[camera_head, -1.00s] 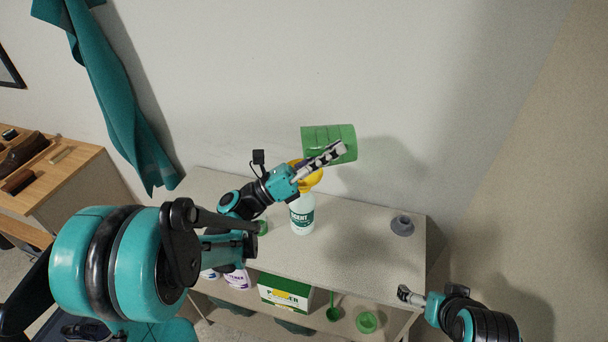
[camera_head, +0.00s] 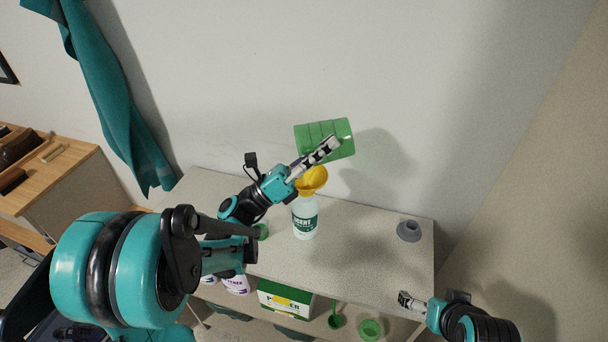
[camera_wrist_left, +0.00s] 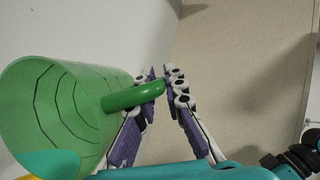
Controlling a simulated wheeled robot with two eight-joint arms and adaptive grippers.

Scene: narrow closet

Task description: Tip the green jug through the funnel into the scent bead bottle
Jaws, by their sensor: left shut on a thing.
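The translucent green jug (camera_head: 318,129) is tipped on its side in the air, above the yellow funnel (camera_head: 313,178). The funnel sits in the neck of the white scent bead bottle (camera_head: 305,218) with a green label, upright on the shelf top. My left gripper (camera_head: 328,147) is shut on the jug's handle. In the left wrist view, the green handle (camera_wrist_left: 135,97) lies between the fingers (camera_wrist_left: 160,85) and the jug body is at the left. I cannot see any beads falling. My right gripper (camera_head: 405,298) is low at the right, away from these things; its jaws are too small to read.
A grey stepped piece (camera_head: 409,231) stands on the right of the shelf top (camera_head: 365,235). A green round item (camera_head: 263,231) is partly hidden by my left arm. Below are a powder box (camera_head: 285,298), a green scoop (camera_head: 335,321) and a green round piece (camera_head: 371,328). The wall stands behind.

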